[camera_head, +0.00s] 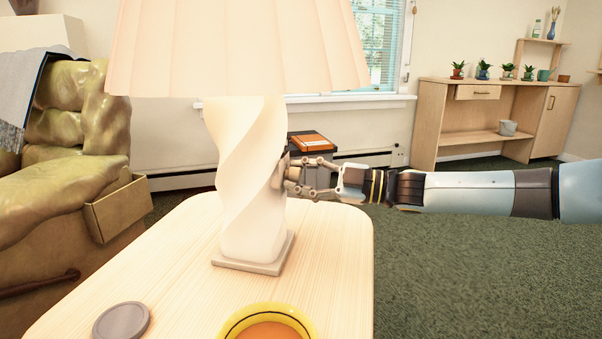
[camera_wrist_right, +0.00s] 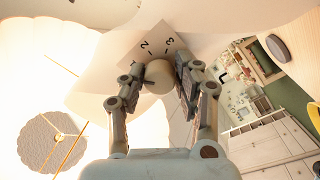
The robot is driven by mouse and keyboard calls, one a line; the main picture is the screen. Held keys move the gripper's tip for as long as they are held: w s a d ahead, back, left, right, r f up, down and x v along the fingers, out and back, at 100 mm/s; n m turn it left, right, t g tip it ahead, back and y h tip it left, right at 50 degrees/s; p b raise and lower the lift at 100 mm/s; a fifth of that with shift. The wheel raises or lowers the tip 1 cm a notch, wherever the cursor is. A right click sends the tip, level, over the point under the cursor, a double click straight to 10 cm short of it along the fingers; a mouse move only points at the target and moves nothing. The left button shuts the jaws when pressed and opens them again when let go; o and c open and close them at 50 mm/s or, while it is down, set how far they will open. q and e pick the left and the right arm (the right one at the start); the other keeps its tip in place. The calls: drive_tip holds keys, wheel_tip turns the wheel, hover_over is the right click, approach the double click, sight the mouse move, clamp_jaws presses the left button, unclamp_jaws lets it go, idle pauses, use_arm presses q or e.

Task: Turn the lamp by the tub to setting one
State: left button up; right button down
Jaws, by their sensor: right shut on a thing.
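The lamp (camera_head: 248,190) has a white twisted body, a square foot and a pleated shade (camera_head: 235,48), and stands on a light wooden table. A yellow-rimmed tub (camera_head: 232,322) is in front of it at the bottom edge. My right gripper (camera_head: 290,178) reaches in from the right against the lamp body. In the right wrist view, my right gripper (camera_wrist_right: 160,80) is shut on a round pale knob (camera_wrist_right: 158,74). The left gripper is out of view.
A grey round disc (camera_head: 121,320) lies on the wooden table (camera_head: 330,265), left of the tub. A lumpy olive sofa (camera_head: 70,180) stands close at left. A wooden desk (camera_head: 430,125) with small plants is far right. Green carpet is clear at right.

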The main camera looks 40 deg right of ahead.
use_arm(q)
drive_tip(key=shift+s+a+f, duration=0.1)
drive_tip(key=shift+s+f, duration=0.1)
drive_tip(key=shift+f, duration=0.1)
use_arm(e)
drive_tip(key=shift+n, duration=0.3)
drive_tip(key=shift+f, duration=0.1)
drive_tip(key=c, duration=0.9)
unclamp_jaws()
drive_tip(key=shift+c, duration=0.2)
drive_tip(key=shift+s, duration=0.15)
drive_tip(key=v, duration=1.2)
